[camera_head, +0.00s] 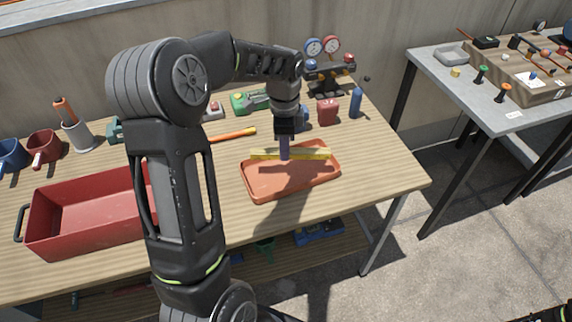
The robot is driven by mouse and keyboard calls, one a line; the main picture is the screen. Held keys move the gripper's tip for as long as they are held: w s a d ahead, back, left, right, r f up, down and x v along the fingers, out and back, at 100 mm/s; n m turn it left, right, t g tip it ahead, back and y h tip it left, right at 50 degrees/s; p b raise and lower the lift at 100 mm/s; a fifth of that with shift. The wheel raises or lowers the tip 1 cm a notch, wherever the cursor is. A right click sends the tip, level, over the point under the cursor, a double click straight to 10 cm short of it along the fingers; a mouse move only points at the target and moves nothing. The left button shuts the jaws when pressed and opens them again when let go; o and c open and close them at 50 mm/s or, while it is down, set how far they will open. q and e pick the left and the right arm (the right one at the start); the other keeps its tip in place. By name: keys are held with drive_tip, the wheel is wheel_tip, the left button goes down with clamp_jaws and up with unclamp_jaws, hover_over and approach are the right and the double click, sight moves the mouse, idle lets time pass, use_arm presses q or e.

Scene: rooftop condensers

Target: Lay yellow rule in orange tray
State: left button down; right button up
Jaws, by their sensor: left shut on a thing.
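The yellow rule (314,154) is a long thin bar over the orange tray (262,188). My left gripper (284,155) points straight down and is shut on the rule near its middle. The rule lies roughly level across the far part of the tray, and a shadow falls on the tray floor below it. I cannot tell whether the rule touches the tray. The tray is shallow and sits on the wooden table (385,180). My right gripper is not in view.
A red bin (90,222) stands at the left, partly behind my left arm. An orange-handled tool (233,135) lies left of the tray. Mugs, a gauge set (328,65), a red can (327,111) and a blue bottle (356,103) line the back. The table's right end is clear.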

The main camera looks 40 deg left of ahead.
sight(285, 172)
use_arm(q)
drive_tip(key=shift+f, duration=1.35)
drive_tip(key=shift+f, duration=0.1)
drive_tip(key=shift+f, duration=1.8)
drive_tip(key=shift+f, duration=0.15)
drive_tip(key=c, duration=1.3)
unclamp_jaws()
drive_tip(key=shift+o, duration=0.2)
wheel_tip(285, 172, up, 12)
drive_tip(key=shift+r, duration=0.2)
